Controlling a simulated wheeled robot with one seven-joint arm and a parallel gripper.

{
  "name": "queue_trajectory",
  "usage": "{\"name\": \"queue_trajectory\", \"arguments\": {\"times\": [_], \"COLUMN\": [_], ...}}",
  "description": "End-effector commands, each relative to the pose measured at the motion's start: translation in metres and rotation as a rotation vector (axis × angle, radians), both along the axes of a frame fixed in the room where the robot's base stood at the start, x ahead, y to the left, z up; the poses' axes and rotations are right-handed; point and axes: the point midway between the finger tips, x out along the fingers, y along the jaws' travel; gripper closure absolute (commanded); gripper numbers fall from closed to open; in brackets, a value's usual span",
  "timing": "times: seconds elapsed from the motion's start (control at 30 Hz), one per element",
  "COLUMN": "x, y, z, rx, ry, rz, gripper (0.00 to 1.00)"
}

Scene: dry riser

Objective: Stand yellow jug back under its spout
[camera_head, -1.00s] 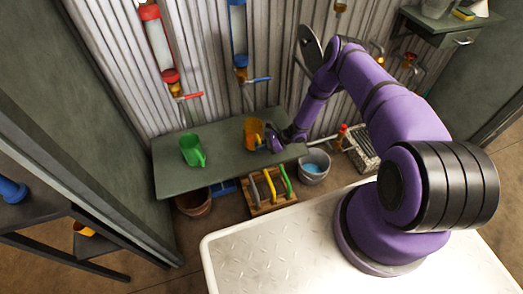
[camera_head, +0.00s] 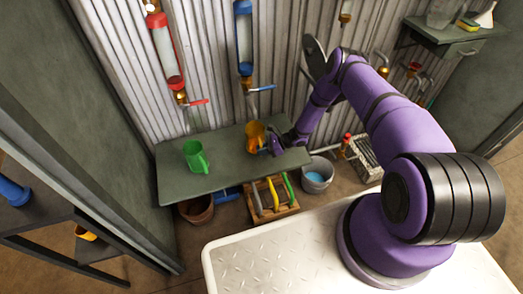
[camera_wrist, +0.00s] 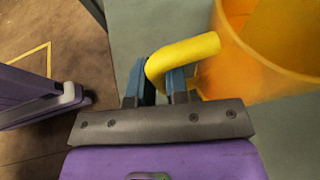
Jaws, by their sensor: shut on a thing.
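The yellow jug (camera_head: 256,134) stands on the green-grey bench (camera_head: 222,180), right of its middle and below the blue-tube tap (camera_head: 246,86). In the wrist view the jug (camera_wrist: 275,60) fills the upper right, its handle (camera_wrist: 190,50) reaching left. My gripper (camera_head: 276,144) is at the jug's right side in the head view. In the wrist view my gripper's (camera_wrist: 157,88) dark fingers are shut on the handle, one on each side. Whether the jug's base touches the bench is hard to tell. I cannot tell which spout belongs to the jug.
A green jug (camera_head: 195,156) stands on the bench to the left. A red-tube tap (camera_head: 182,98) is on the corrugated wall. Below the bench are a crate with coloured handles (camera_head: 272,212), a grey bucket (camera_head: 317,175) and a brown pot (camera_head: 196,209).

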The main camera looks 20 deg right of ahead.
Motion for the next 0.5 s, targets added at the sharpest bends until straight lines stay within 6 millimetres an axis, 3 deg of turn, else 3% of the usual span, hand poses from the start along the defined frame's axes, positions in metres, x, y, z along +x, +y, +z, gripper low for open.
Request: {"name": "queue_trajectory", "arguments": {"times": [0.5], "x": [0.0], "y": [-0.0002], "z": [-0.0075], "rx": [0.0], "ry": [0.001], "rz": [-0.001], "gripper": [1.0]}}
